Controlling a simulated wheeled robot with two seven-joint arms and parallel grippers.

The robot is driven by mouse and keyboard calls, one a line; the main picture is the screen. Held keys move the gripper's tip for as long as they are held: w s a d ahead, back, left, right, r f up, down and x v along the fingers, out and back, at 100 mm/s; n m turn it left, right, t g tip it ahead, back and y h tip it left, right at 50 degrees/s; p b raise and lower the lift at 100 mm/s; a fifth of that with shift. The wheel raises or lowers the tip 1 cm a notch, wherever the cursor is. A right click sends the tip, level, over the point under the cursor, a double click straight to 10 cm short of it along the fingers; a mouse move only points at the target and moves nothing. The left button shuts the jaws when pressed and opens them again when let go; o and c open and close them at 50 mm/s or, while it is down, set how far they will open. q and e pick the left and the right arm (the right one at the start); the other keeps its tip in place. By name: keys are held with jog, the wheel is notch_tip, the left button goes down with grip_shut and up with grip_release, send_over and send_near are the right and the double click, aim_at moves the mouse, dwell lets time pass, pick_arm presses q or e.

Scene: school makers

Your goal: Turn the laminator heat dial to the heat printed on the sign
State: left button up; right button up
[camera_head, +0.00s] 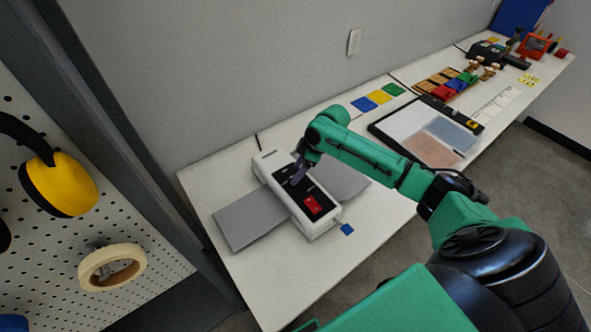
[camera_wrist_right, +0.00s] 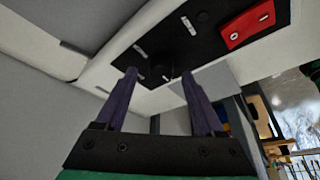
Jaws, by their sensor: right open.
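The laminator (camera_head: 268,168) is a white box with a black top panel and a red rocker switch (camera_head: 313,204) near its front end. It stands on the white bench. My right gripper (camera_head: 297,178) is over the black panel. In the right wrist view, the laminator (camera_wrist_right: 125,35) fills the upper part, and my open right gripper (camera_wrist_right: 158,76) points at its panel. A small dark round knob (camera_wrist_right: 163,76), likely the heat dial, shows between the fingertips; contact is unclear. Its setting is unreadable. I cannot make out a sign with a printed heat. My left gripper is not in view.
Grey flat trays (camera_head: 243,224) extend from both sides of the laminator. A paper trimmer (camera_head: 400,122), coloured squares (camera_head: 380,97) and a block tray (camera_head: 432,87) lie farther along the bench (camera_head: 275,275). A pegboard with yellow ear defenders (camera_head: 62,188) and tape (camera_head: 88,272) stands left.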

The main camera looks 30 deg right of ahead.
jog(key=shift+x, duration=0.85)
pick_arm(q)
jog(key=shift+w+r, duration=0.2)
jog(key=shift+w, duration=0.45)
pick_arm(e)
jog(key=shift+s+r, duration=0.1)
jog(key=shift+s, duration=0.05)
jog(key=shift+c, duration=1)
grip_shut()
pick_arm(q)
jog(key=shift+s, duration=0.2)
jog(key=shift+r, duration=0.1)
